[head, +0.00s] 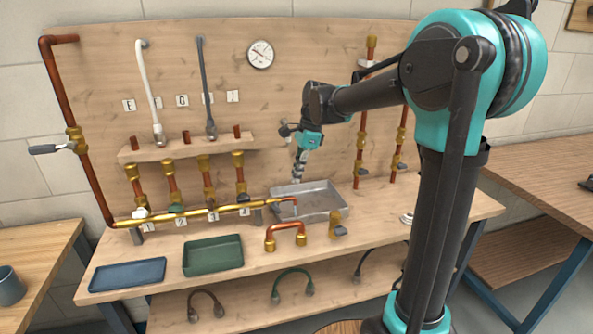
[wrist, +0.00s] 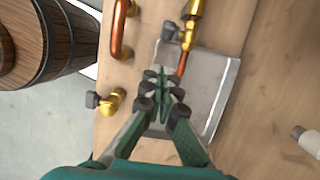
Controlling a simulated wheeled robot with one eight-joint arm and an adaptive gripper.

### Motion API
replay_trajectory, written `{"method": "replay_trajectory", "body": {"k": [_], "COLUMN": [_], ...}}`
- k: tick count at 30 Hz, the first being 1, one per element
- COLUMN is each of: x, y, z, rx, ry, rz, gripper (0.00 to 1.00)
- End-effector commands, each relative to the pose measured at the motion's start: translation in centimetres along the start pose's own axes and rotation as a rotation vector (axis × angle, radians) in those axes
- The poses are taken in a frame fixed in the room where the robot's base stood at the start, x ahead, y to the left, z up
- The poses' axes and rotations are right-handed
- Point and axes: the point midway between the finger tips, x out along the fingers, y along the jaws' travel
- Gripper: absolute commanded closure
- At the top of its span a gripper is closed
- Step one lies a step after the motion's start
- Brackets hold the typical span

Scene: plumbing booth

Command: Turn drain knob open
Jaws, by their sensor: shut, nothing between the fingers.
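The brass manifold pipe (head: 215,213) runs along the bench and ends in a copper spout over a grey metal tray (head: 318,213). A small grey knob (head: 258,217) sits near its spout end. In the wrist view that knob (wrist: 169,31) stands beside the brass pipe, just left of the tray. A loose-looking brass fitting with a grey knob (wrist: 93,99) is also near the bench edge. I cannot tell from a label which is the drain knob.
A copper U-pipe (head: 285,236) and the brass fitting (head: 338,225) stand in front of the tray. A green tray (head: 213,256) and a blue tray (head: 127,275) lie to the left. Upright copper pipes (head: 362,120) stand behind, right of my gripper.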

Motion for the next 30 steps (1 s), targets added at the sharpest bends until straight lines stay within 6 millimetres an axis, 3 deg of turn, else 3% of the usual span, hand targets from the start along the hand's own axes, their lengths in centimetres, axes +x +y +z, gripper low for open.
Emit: {"method": "replay_trajectory", "body": {"k": [8,12,18,30], "x": [5.6,7.1,8.3,8.5], "y": [-0.1,0.0,0.0,0.0], "z": [0.0,1.4,2.6,2.8], "rx": [-0.002,-0.004,-0.002,-0.002], "ry": [0.001,0.001,0.001,0.002], "rz": [0.0,0.0,0.001,0.0], "gripper": [1.0,1.0,1.0,1.0]}}
